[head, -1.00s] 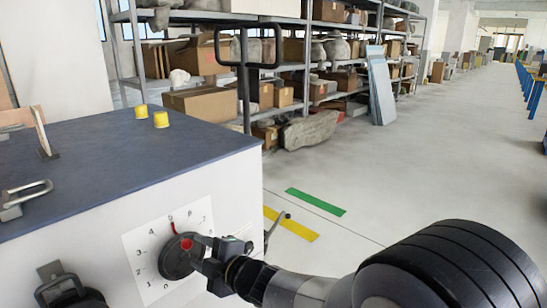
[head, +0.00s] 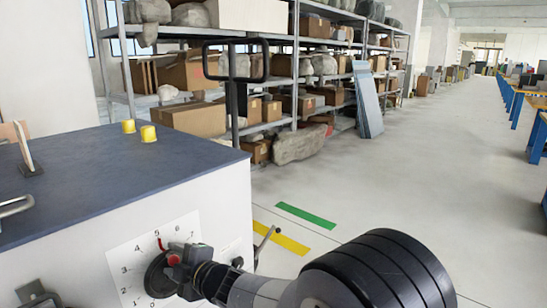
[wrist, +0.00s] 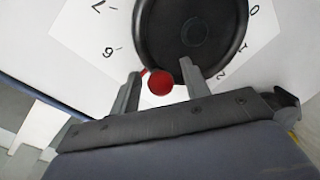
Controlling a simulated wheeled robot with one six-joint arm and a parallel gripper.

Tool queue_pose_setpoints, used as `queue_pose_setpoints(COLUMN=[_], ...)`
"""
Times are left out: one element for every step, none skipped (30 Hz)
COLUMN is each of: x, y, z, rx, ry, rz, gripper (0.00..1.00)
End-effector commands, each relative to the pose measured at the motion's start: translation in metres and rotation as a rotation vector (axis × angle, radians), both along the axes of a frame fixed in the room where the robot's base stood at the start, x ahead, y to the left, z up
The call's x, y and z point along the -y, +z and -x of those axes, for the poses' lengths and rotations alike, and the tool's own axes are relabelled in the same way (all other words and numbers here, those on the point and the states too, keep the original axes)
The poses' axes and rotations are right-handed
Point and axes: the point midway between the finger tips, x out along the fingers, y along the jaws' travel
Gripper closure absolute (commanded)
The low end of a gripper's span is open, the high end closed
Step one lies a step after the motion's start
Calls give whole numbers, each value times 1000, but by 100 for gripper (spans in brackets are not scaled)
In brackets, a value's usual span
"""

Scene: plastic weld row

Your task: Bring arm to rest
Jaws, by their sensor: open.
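A black round dial knob (head: 157,277) sits on a white numbered plate on the front of a pale cabinet. A red pointer (head: 161,244) on its rim is near the 5. My gripper (head: 182,262) is right in front of the knob, and its fingers partly hide it. In the wrist view my gripper (wrist: 160,80) is open, its two fingers on either side of a red round tip (wrist: 160,85) at the knob's edge. The black knob (wrist: 193,35) fills the top centre. I cannot tell whether the fingers touch it.
The cabinet's dark blue top (head: 110,170) bears two yellow caps (head: 148,134). A lever (head: 263,243) sticks out at the cabinet's right side. Shelves with boxes (head: 193,118) stand behind. The grey floor (head: 420,180) to the right is largely clear, with blue-legged tables at the far right.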

Motion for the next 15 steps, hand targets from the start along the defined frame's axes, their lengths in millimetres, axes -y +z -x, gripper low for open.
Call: queue_pose_setpoints(x=[1,3,7,11,14,20,24,29,34,39,44,50,54,59,65], y=[0,1,3,4,5,7,8,9,10,11,12,13,14,15,17], z=[2,3,6,9,11,15,18,22,27,30,33,38,41,45,49], rx=[8,12,11,10,10,10,10,9,9,10,8,8,8,8,8], ry=[0,1,-1,0,-1,-1,-1,-2,-1,-1,-1,-2,-1,-1,-1], rz=[6,9,9,9,8,9,9,11,10,9,11,10,10,11,11], gripper=[56,56,56,56,56,56,56,56,56,56,56,56,56,56,56])
